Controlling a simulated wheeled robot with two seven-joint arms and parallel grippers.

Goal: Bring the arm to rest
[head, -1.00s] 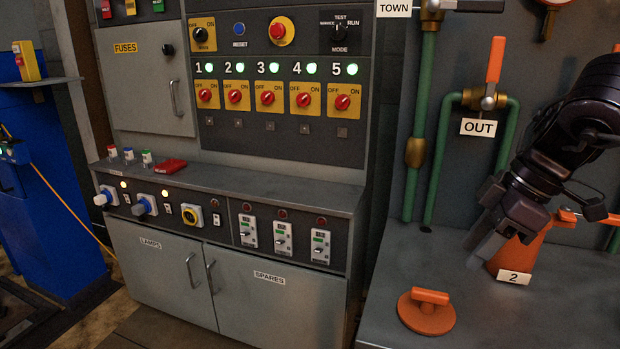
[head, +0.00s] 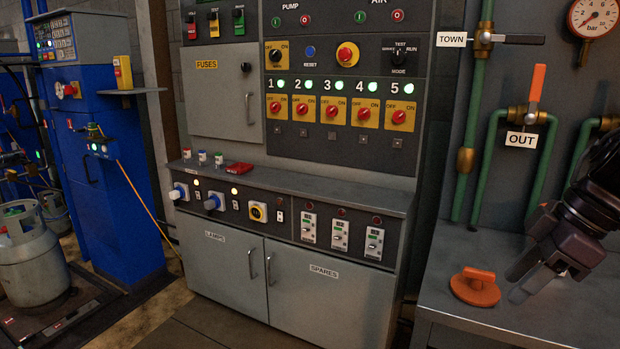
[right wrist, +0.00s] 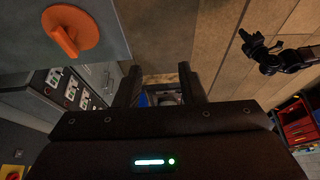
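My right gripper (head: 516,283) is at the right edge of the head view, over the grey bench (head: 455,262), beside a round orange handle (head: 475,287). Its fingers point down and left and are apart, with nothing between them. In the right wrist view the two fingers of the right gripper (right wrist: 160,78) stand apart and empty, and the orange handle (right wrist: 70,32) is at upper left. A dark arm with a gripper at its end (right wrist: 256,44), likely my left, shows at the right of that view; its fingers are too small to read. The head view does not show it.
The grey control cabinet (head: 290,290) stands left of the bench, with switches and lit green lamps. Pipes with an orange OUT lever (head: 537,84) rise behind the bench. A blue cabinet (head: 120,200) and a gas cylinder (head: 30,260) are at left. Floor shows between them.

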